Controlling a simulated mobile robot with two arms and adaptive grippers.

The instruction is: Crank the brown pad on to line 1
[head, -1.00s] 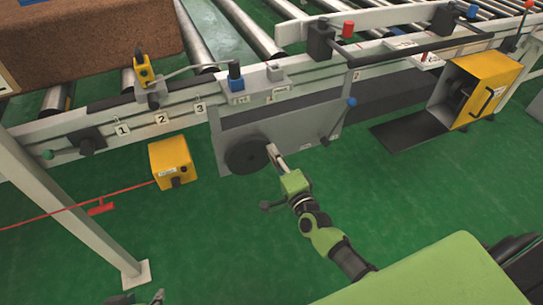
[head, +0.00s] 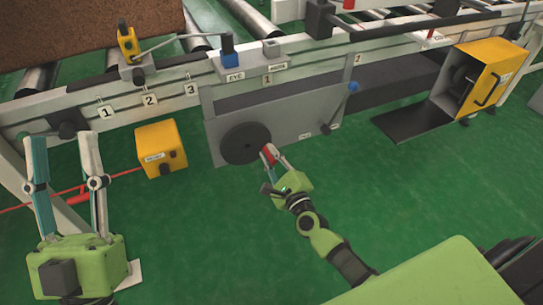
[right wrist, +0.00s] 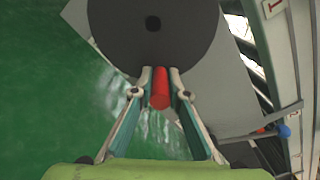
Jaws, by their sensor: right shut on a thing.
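The brown pad (head: 90,35) lies on the rollers at the upper left of the head view, partly cut off. The rail below it carries number plates, with plate 1 (head: 106,112) leftmost. A black crank wheel (head: 240,142) sits on a grey panel. My right gripper (head: 270,156) is shut on the wheel's red handle (right wrist: 160,88), at the wheel's lower edge in the wrist view. My left gripper (head: 63,142) is open and empty, pointing up at the left of the head view, in front of the rail's leg.
A yellow box (head: 160,148) stands below the rail, with a red cord to its left. A yellow sensor (head: 128,42) is on the rail. A blue-knobbed lever (head: 352,88) is right of the wheel, and a yellow cabinet (head: 485,78) is further right. Green floor is open in front.

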